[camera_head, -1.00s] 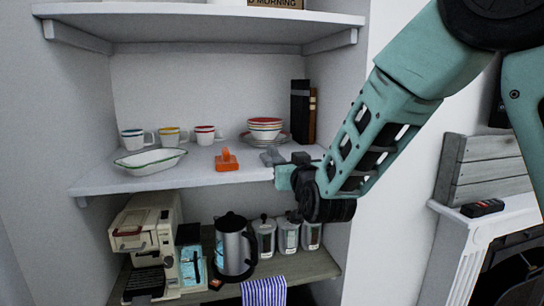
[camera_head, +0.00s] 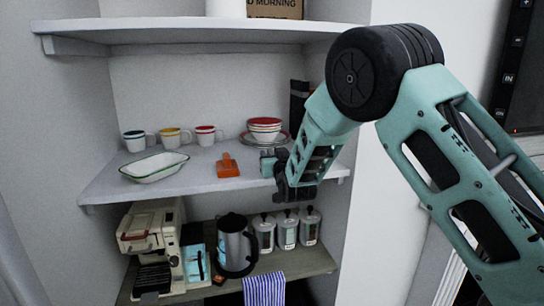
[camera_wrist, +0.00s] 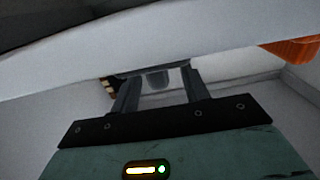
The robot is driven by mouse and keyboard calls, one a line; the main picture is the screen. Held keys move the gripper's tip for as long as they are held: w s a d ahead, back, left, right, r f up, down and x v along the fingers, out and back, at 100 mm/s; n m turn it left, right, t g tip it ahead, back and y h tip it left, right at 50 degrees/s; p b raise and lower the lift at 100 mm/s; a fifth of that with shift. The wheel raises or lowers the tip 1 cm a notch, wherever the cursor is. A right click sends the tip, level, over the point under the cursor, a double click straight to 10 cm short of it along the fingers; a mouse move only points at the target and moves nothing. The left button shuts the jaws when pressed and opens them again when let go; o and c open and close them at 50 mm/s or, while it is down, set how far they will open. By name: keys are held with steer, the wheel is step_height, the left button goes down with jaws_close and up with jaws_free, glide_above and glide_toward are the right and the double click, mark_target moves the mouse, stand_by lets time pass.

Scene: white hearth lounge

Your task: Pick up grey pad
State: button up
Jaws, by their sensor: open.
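A small grey shape, which looks like the grey pad (camera_wrist: 156,80), shows in the wrist view between and beyond the fingertips. In the head view my arm and gripper hide it, so its full outline cannot be told. My gripper (camera_wrist: 158,90) is open, with its two dark fingers apart and nothing visibly held. In the head view my gripper (camera_head: 270,160) is at the front right part of the middle shelf (camera_head: 195,178), in front of the stacked bowls. Whether the fingers touch the pad cannot be told.
An orange block (camera_head: 228,166) lies left of my gripper. Stacked bowls (camera_head: 264,130) and dark books (camera_head: 298,100) stand behind. Several cups and a white dish (camera_head: 154,167) are at the left. The upper shelf (camera_head: 200,32) overhangs; a kettle (camera_head: 236,245) and jars stand below.

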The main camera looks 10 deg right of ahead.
mark_target(272, 152)
steer(key=shift+w+p, duration=0.45)
steer(key=shift+w, duration=0.8)
jaws_close()
step_height(272, 152, up, 10)
steer(key=b, duration=0.4)
steer(key=c, duration=1)
jaws_free()
